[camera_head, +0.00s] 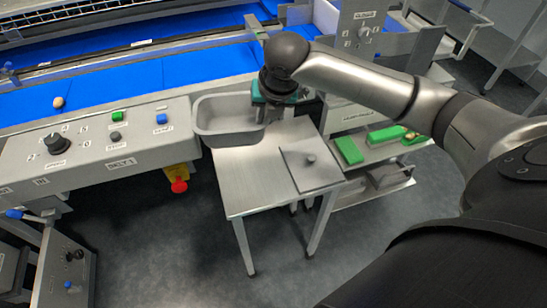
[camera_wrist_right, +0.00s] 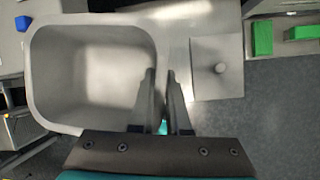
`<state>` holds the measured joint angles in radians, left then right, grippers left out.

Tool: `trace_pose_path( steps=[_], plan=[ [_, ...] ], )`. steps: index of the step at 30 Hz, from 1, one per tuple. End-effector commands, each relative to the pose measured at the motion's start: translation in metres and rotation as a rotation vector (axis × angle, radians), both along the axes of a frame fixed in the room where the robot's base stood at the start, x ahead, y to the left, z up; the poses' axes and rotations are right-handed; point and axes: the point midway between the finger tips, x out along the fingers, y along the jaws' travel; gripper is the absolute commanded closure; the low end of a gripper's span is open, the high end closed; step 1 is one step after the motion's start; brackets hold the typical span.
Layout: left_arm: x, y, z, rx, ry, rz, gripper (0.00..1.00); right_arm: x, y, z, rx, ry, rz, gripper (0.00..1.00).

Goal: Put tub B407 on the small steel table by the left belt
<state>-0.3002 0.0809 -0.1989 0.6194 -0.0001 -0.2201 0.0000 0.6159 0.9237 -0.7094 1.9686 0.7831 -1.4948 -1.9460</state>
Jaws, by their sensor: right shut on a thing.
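A grey, open, empty tub (camera_head: 228,139) is at the back left of the small steel table (camera_head: 243,185). Its number cannot be read. My right gripper (camera_head: 274,112) is shut on the tub's right wall. In the right wrist view, the fingers (camera_wrist_right: 163,92) stand either side of the tub's rim, and the tub (camera_wrist_right: 38,70) fills the left part. The tub looks level and overlaps the table's back left corner, reaching left past its edge. I cannot tell whether its base touches the tabletop. My left gripper is not in view.
A flat steel plate with a knob (camera_head: 315,181) lies on the table's right half. The control panel (camera_head: 92,152) with buttons and a red stop knob (camera_head: 179,186) is close left. A blue belt (camera_head: 120,82) runs behind. Green boxes (camera_head: 349,150) are on a shelf right. The table's front left is clear.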

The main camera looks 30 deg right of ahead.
Motion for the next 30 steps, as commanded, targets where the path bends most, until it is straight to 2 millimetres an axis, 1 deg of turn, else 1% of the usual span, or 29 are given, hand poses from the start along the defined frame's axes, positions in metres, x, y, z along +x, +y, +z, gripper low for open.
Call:
trace_pose_path(
  steps=[1, 3, 7, 11, 14, 24, 27, 30],
  plan=[
    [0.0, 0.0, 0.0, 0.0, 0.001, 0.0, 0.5, 0.0, -0.008, -0.001, 0.001, 0.004, 0.036, 1.0],
    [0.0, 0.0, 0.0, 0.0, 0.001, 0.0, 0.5, 0.002, -0.016, -0.001, 0.002, 0.001, 0.089, 1.0],
    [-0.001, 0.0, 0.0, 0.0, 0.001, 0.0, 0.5, 0.004, -0.025, 0.0, 0.003, 0.002, 0.159, 1.0],
    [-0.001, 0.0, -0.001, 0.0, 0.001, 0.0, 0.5, 0.004, -0.029, -0.004, 0.002, 0.001, 0.19, 1.0],
    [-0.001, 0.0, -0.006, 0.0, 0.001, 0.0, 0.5, 0.004, -0.03, -0.022, 0.004, 0.004, 0.196, 1.0],
    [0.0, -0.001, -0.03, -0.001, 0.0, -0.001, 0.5, 0.003, -0.029, -0.114, 0.004, 0.005, 0.194, 1.0],
    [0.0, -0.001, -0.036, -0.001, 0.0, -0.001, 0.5, 0.004, -0.029, -0.136, 0.003, 0.003, 0.194, 1.0],
    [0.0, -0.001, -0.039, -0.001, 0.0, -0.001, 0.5, 0.004, -0.029, -0.15, 0.002, 0.001, 0.195, 1.0]
  ],
)
